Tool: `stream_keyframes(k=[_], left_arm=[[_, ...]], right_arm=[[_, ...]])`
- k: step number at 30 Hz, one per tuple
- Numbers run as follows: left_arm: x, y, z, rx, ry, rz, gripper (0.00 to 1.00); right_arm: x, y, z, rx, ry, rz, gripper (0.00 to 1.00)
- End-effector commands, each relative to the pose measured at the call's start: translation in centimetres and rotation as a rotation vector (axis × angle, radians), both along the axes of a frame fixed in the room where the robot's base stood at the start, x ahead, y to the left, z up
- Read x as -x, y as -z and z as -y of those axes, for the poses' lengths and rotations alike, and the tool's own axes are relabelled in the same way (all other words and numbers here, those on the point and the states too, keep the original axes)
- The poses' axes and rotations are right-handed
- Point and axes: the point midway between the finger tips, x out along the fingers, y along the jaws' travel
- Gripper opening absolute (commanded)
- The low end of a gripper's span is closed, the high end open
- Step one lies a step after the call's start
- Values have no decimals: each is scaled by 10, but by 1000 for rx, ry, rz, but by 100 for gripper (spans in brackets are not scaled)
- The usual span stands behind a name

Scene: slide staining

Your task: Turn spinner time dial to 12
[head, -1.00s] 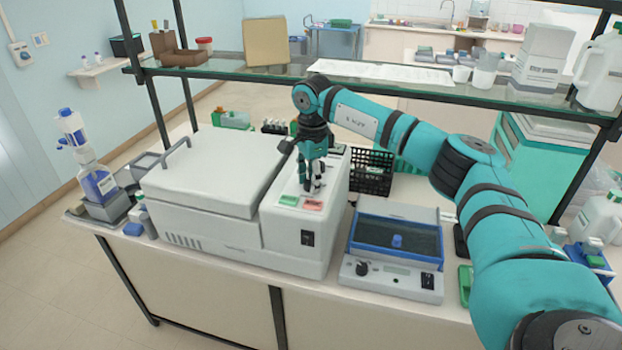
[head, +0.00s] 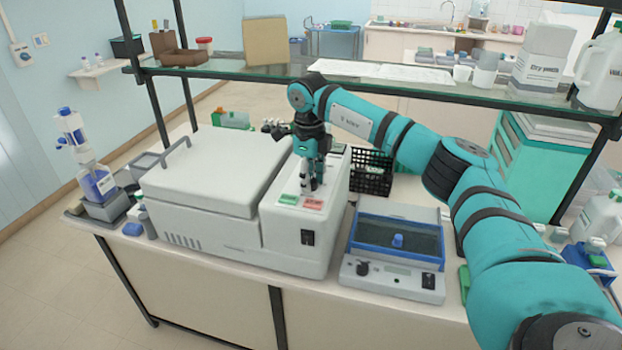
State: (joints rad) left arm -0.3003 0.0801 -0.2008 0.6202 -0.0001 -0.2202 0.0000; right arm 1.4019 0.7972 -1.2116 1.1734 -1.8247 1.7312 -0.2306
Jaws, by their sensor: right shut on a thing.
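The spinner (head: 210,180) is a large white machine with a closed handled lid on its left part and a control panel on its right part. A green button (head: 288,199) and a red button (head: 313,204) lie at the front of the panel. My right gripper (head: 309,190) points down onto the panel just behind these buttons, its fingers closed on a small dark knob, seemingly the time dial. The fingers hide most of the knob, so its setting cannot be read. My left gripper is not in view.
A blue-and-grey device (head: 395,245) with a dark knob stands right of the spinner. A black basket (head: 371,172) is behind it. A bottle with a dispenser (head: 90,165) stands at the left. A glass shelf (head: 230,68) spans the bench behind my arm.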

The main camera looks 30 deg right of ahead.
Motion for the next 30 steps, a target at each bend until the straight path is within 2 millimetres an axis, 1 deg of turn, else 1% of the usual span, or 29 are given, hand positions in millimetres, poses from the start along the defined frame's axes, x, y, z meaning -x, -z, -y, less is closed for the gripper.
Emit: stream_keyframes(k=[18, 24, 30], left_arm=[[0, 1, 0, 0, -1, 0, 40], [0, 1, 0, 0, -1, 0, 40], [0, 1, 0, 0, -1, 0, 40]], right_arm=[[-1, -1, 0, 0, 581, 3, 0], [-2, -2, -1, -1, 737, 5, 0], [-2, -2, 0, -1, 849, 5, 0]])
